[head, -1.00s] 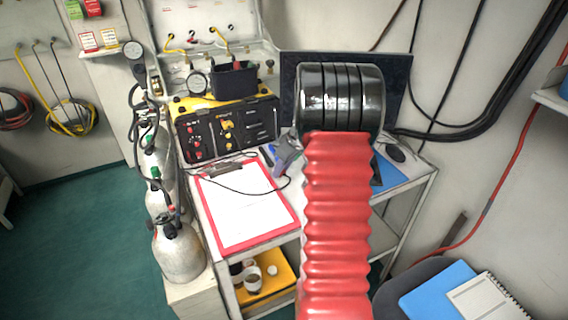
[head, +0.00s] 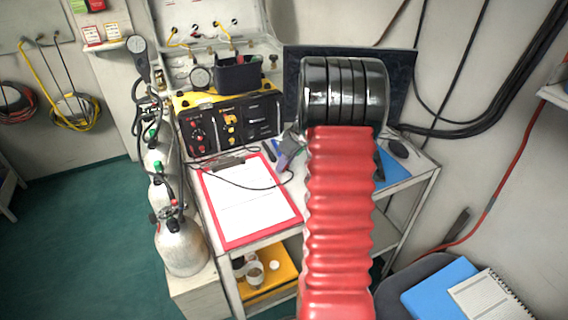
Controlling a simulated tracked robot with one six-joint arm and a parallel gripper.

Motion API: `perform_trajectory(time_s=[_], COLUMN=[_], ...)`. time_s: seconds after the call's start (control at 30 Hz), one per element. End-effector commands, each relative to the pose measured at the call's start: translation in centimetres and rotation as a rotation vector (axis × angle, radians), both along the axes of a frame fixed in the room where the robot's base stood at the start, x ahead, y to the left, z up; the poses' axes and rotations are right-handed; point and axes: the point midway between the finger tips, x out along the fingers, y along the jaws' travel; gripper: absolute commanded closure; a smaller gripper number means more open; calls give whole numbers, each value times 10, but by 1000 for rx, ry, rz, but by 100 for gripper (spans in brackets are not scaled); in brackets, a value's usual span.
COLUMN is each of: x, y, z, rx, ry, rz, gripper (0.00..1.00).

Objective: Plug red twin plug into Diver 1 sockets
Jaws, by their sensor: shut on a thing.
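The black air panel case (head: 229,123) with a yellow rim stands at the back left of the bench. Its left section has red fittings (head: 197,134) and its middle section yellow ones (head: 231,126); the lettering is too small to read. My gripper (head: 289,154) shows only as a small grey part left of my red arm sleeve, to the right of the panel and apart from it. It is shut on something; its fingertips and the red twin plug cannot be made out. A thin black cable (head: 262,188) loops over the clipboard towards my gripper.
A red clipboard with white paper (head: 250,203) lies in front of the panel. Gas cylinders (head: 181,246) with hoses stand left of the bench. A black bin (head: 237,76) sits on top behind the panel. A dark screen (head: 400,92) and a mouse (head: 398,148) are at the right.

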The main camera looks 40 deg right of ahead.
Motion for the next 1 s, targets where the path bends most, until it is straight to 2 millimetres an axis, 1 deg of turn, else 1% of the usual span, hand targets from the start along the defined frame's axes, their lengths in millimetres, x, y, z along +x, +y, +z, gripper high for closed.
perform_trajectory(time_s=[0.1, 0.33, 1.0], x=[0, 0, 0], y=[0, 0, 0], z=[0, 2, 17], rx=[0, 0, -1], ry=[0, 0, 0], rz=[0, 1, 0], gripper=[100, 100, 100])
